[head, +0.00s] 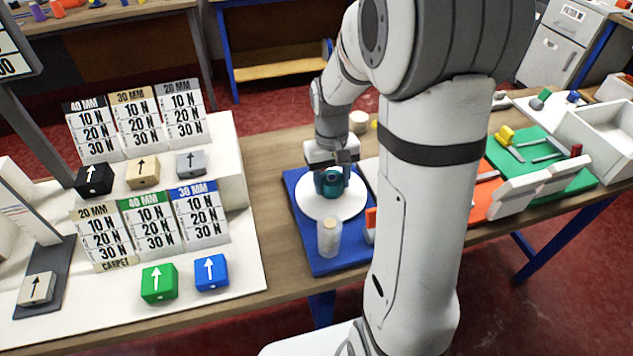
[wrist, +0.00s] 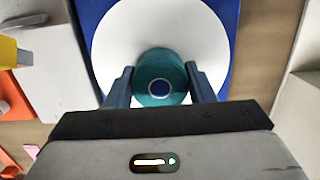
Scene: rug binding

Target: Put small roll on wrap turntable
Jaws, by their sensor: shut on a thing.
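The small roll is a teal spool; it shows end-on in the wrist view (wrist: 160,72) and partly behind the fingers in the head view (head: 329,188). My gripper (head: 332,180) points down and is shut on the roll, with one finger on each side of it in the wrist view (wrist: 161,85). The wrap turntable is a round white disc (head: 315,208) on a blue base board (head: 330,265). The roll is over the disc, within its outline. I cannot tell whether its underside touches the disc.
A clear cylinder (head: 329,238) stands at the front of the blue board. On the left, a white board holds label cards and a green cube (head: 160,282) and blue cube (head: 211,273). A green mat (head: 545,165) with tools lies right. My arm hides part of the table.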

